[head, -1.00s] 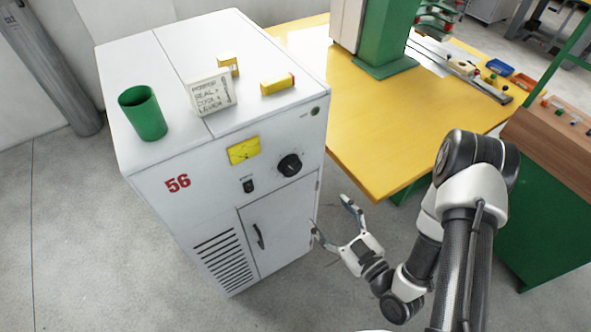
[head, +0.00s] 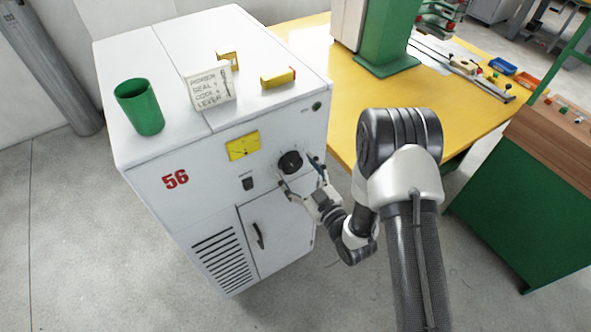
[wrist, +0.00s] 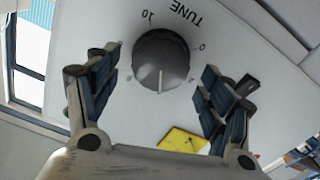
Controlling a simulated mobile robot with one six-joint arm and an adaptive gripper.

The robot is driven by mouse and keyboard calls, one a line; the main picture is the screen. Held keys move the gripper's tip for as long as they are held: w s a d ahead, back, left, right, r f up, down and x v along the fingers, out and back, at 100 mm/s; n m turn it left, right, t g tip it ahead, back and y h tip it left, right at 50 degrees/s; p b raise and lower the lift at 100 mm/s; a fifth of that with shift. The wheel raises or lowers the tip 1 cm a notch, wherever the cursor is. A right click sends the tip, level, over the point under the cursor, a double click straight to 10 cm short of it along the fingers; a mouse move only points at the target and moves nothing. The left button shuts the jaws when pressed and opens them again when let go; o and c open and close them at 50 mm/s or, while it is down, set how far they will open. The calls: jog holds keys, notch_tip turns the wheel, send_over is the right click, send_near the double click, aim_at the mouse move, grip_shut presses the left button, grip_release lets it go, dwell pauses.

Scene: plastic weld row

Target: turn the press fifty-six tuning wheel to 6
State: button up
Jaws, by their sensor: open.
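The press cabinet (head: 215,165) is white with a red 56 on its front. Its black tuning wheel (head: 291,162) is on the upper right of the front. In the wrist view the wheel (wrist: 160,61) sits under the word TUNE, with 10 at its upper left and 0 at its right. Its pale pointer line is toward the bottom of that picture; no 6 is legible. My gripper (head: 299,174) is open, just in front of the wheel. In the wrist view its fingers stand on either side of the wheel, apart from it.
A yellow meter (head: 243,147) and a small black switch (head: 248,184) are left of the wheel. A green cup (head: 139,107), a note card (head: 209,87) and yellow boxes (head: 278,77) stand on top. A yellow table (head: 345,105) is close behind on the right.

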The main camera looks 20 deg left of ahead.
jog(key=shift+x, duration=0.8)
jog(key=shift+c, duration=0.4)
jog(key=c, duration=1)
